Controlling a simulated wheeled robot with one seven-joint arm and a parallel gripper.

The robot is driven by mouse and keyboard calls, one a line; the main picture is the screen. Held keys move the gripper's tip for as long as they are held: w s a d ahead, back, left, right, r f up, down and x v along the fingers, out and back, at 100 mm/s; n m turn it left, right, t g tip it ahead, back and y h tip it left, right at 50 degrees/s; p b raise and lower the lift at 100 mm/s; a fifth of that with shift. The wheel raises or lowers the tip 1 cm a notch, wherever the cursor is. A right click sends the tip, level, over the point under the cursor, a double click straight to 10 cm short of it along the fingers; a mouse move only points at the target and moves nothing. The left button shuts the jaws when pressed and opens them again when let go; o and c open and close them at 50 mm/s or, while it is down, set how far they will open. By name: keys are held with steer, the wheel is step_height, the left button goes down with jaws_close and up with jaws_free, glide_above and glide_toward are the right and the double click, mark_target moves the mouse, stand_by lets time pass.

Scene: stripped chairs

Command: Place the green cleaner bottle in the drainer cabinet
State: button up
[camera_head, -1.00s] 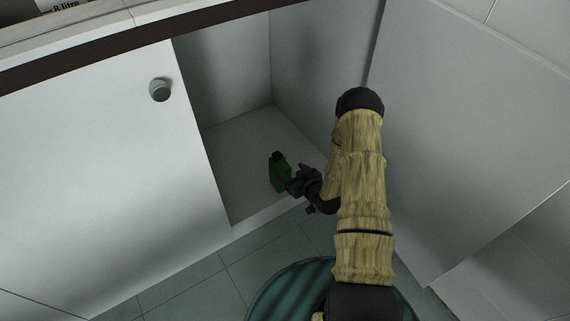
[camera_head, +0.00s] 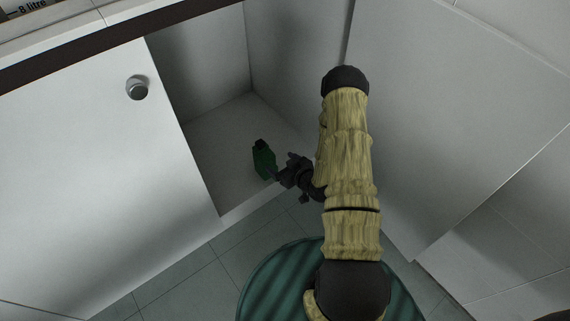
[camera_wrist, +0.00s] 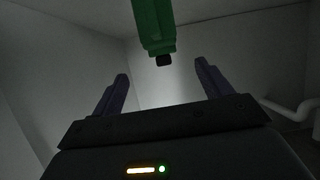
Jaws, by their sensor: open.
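The green cleaner bottle (camera_head: 264,161) stands on the floor of the open cabinet (camera_head: 237,198), near its front edge. It has a dark cap. My gripper (camera_head: 277,172) is just to the right of the bottle at the cabinet opening. In the wrist view the bottle (camera_wrist: 154,25) shows ahead of the fingers, at the top of the picture, with its dark cap pointing down in that view. My gripper's two fingers (camera_wrist: 160,82) are spread apart with nothing between them. A clear gap shows between the fingertips and the bottle there.
A closed white door with a round knob (camera_head: 137,87) covers the left side. A white open door panel (camera_head: 450,110) stands to the right of my arm. A white pipe (camera_wrist: 290,110) shows at right in the wrist view. Cabinet floor behind the bottle is clear.

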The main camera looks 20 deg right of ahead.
step_height(320, 180, up, 14)
steer(key=s+g+h, duration=0.2)
steer(key=g+h, duration=0.1)
steer(key=g, duration=0.2)
steer(key=s+a+r+m+g, duration=0.1)
steer(key=s+a+r+g, duration=0.1)
steer(key=s+r, duration=0.4)
steer(key=s+a+r+m+g+h, duration=0.1)
steer(key=s+a+r+m+g, duration=0.1)
steer(key=s+r, duration=0.4)
steer(key=s+a+g, duration=0.1)
steer(key=s, duration=0.3)
steer(key=shift+s+r+m, duration=0.25)
steer(key=shift+s+m, duration=0.05)
steer(key=shift+s, duration=0.05)
steer(key=shift+d, duration=0.1)
steer(key=w+p+v, duration=0.2)
steer(key=p+v, duration=0.9)
steer(key=shift+w+r, duration=0.25)
steer(key=shift+c, duration=0.2)
